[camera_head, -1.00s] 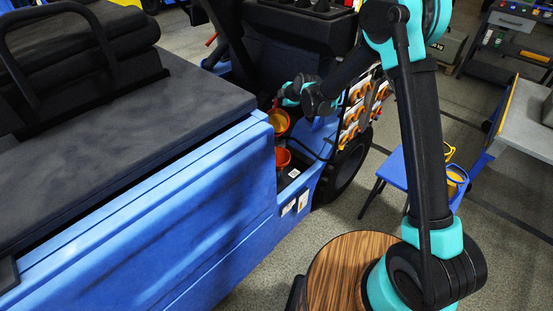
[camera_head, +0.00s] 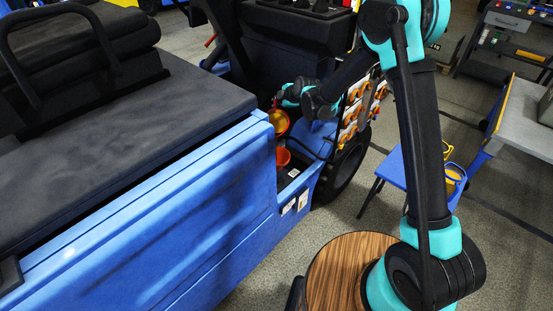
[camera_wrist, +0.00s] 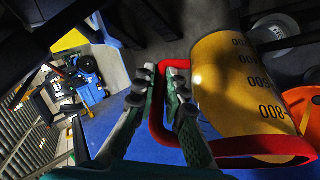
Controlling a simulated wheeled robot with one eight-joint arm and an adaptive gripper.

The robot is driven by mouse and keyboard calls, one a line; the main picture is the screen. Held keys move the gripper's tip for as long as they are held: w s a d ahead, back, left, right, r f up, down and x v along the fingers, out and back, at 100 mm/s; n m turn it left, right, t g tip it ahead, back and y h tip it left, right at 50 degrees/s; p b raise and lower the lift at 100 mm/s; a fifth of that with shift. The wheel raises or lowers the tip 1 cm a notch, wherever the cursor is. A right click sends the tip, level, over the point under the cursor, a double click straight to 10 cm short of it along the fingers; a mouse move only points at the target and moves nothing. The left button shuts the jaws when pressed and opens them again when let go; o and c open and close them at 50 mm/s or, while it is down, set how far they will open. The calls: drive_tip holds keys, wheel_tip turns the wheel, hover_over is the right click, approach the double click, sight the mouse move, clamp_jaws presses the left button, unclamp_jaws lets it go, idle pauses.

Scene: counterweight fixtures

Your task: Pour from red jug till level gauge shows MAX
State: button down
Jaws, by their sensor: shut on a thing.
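The red jug (camera_head: 279,122) hangs beside the blue vehicle body in the head view, its orange-yellow inside and red rim showing. In the wrist view it has a yellow wall with black scale numbers (camera_wrist: 240,80) and a red handle (camera_wrist: 158,120). My gripper (camera_wrist: 164,76) is shut on that handle. The jug looks tilted; I see no clear stream. An orange-red opening (camera_head: 283,157) sits just below the jug, in the vehicle's recess. I cannot make out the level gauge or its MAX mark.
The blue vehicle (camera_head: 150,205) fills the left, with a dark tyre (camera_head: 348,168) by the recess. Orange-handled parts (camera_head: 350,118) hang close beside my arm. A blue stool (camera_head: 393,168) with yellow containers (camera_head: 454,174) stands right. Floor is free between.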

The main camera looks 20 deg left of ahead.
drive_tip(key=shift+s+d+r+t+y+p, duration=0.2)
drive_tip(key=shift+s+t+y+p, duration=0.1)
drive_tip(key=shift+t, duration=0.2)
idle(1.6)
